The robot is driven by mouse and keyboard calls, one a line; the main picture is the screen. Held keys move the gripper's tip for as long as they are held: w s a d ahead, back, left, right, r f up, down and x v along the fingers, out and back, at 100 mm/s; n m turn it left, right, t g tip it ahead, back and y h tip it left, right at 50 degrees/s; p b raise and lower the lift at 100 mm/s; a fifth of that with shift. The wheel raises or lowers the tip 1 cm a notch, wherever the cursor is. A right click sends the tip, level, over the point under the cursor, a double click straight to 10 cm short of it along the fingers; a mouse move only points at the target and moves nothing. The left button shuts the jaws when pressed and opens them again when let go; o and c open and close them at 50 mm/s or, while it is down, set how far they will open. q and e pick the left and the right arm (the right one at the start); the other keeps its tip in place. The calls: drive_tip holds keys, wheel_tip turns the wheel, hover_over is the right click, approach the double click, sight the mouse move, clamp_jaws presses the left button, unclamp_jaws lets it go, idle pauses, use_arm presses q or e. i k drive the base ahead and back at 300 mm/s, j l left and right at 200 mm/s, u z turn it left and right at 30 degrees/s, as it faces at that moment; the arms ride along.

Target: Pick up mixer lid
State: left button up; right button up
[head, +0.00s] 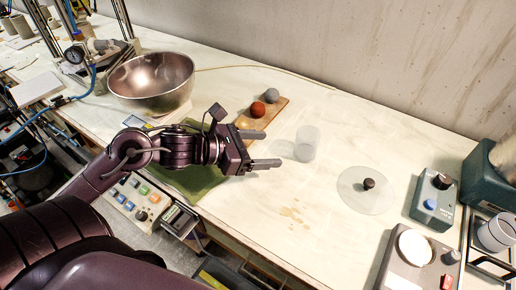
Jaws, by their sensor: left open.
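The mixer lid (354,197) is a clear round disc with a dark knob (369,184) at its centre. It lies flat on the pale worktop, right of centre in the head view. My left gripper (272,164) reaches in from the left over the worktop, left of the lid and well apart from it. Its two fingers point right, spread open with nothing between them. My right gripper is not in the picture.
A clear cup (307,144) stands just beyond my left fingertips, towards the lid. A wooden board (272,113) with a red and a grey ball lies behind. A metal bowl (151,84) is at left. Control boxes (433,200) crowd the right. Worktop before the lid is clear.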

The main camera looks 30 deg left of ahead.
sight(366, 191)
drive_tip(key=k+j, duration=1.2)
drive_tip(key=j, duration=0.2)
